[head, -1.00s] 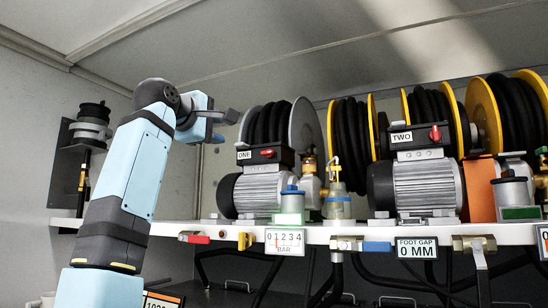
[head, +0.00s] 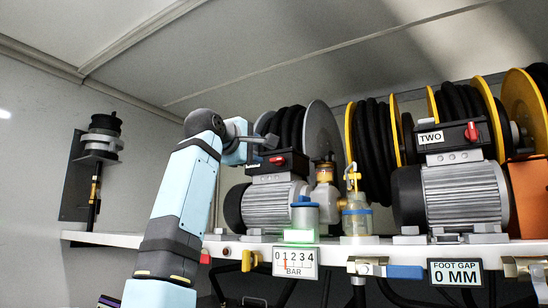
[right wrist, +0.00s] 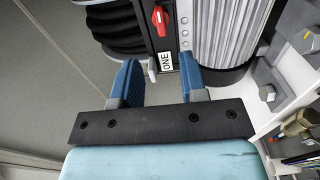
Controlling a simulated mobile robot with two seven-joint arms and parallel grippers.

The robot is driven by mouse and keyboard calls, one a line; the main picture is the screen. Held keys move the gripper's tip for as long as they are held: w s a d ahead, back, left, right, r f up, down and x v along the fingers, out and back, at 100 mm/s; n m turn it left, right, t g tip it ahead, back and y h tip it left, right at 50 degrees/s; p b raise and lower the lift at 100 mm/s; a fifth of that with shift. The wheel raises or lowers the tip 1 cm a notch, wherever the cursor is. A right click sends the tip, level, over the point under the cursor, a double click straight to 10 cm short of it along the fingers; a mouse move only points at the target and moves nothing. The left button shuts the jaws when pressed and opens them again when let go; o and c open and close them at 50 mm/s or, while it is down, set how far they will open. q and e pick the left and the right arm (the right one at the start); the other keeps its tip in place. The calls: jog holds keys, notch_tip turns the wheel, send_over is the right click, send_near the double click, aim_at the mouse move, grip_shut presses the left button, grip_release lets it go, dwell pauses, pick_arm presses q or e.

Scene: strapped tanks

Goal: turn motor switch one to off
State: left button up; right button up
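Motor one (head: 267,204) is a grey ribbed motor on the shelf, with a black switch box on top. Its red switch knob (head: 277,160) lies along the box, about horizontal in the head view. In the right wrist view the red knob (right wrist: 160,20) is at the top, above the white ONE label (right wrist: 166,60). My right gripper (head: 262,141) is just above and left of the switch box in the head view and hides the label there. Its two blue fingers (right wrist: 157,66) are apart with nothing held, short of the knob. My left gripper is not in view.
Motor two (head: 465,195) with its red switch (head: 472,131) stands to the right. Hose reels (head: 321,130) stand behind the motors. A blue-capped jar (head: 304,215) and gauge (head: 295,263) are at the shelf's front. The left wall holds a bracketed device (head: 103,138).

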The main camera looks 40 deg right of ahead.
aim_at(275, 160)
jog(key=p+x, duration=0.1)
jog(key=x, duration=0.8)
jog(key=shift+d+f+p, duration=0.15)
jog(key=shift+d+p, duration=0.05)
jog(key=shift+p, duration=0.1)
grip_shut()
